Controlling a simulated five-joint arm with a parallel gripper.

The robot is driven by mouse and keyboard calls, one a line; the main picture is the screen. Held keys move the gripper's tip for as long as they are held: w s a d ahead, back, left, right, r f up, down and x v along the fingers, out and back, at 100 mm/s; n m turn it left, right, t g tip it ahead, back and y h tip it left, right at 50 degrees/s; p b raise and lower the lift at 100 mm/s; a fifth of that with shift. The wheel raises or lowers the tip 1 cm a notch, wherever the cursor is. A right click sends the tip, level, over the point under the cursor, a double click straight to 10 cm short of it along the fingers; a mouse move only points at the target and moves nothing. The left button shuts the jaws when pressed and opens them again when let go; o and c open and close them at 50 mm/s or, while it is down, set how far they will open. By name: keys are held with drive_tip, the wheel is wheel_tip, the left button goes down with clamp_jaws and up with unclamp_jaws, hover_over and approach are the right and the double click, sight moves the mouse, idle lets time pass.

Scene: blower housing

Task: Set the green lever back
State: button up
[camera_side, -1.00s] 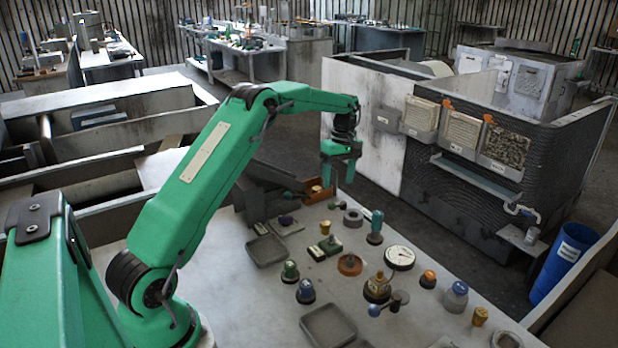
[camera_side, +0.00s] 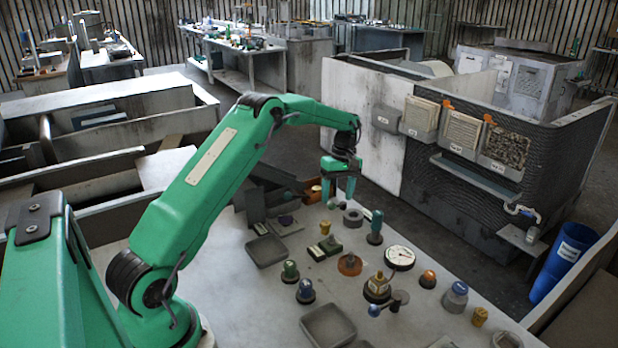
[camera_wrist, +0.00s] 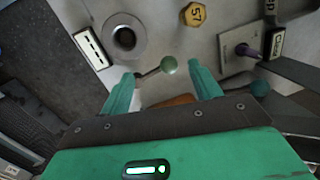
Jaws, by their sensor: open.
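The green lever (camera_wrist: 168,65) shows in the wrist view as a pale green ball on a thin dark rod. The ball is between the two finger tips of my gripper (camera_wrist: 163,74), nearer the right finger, with visible gaps on both sides. The gripper is open and holds nothing. In the side view my gripper (camera_side: 338,197) points down near the far edge of the bench. A small green ball (camera_side: 331,206) shows beside its fingers there. Whether the fingers are level with the ball in height is unclear.
A grey ring (camera_wrist: 124,38) and a yellow hexagonal knob (camera_wrist: 194,14) lie close by. A purple-tipped lever (camera_wrist: 245,50) and a dark teal knob (camera_wrist: 260,88) are to the right. An orange bin (camera_side: 313,190) stands beside the gripper. Several knobs and trays cover the nearer bench.

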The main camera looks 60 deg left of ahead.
sight(337, 206)
drive_tip(key=shift+s+f, duration=0.15)
drive_tip(key=shift+f, duration=0.55)
drive_tip(key=shift+s+f, duration=0.1)
drive_tip(key=shift+f, duration=0.6)
drive_tip(key=shift+a, duration=0.15)
clamp_jaws()
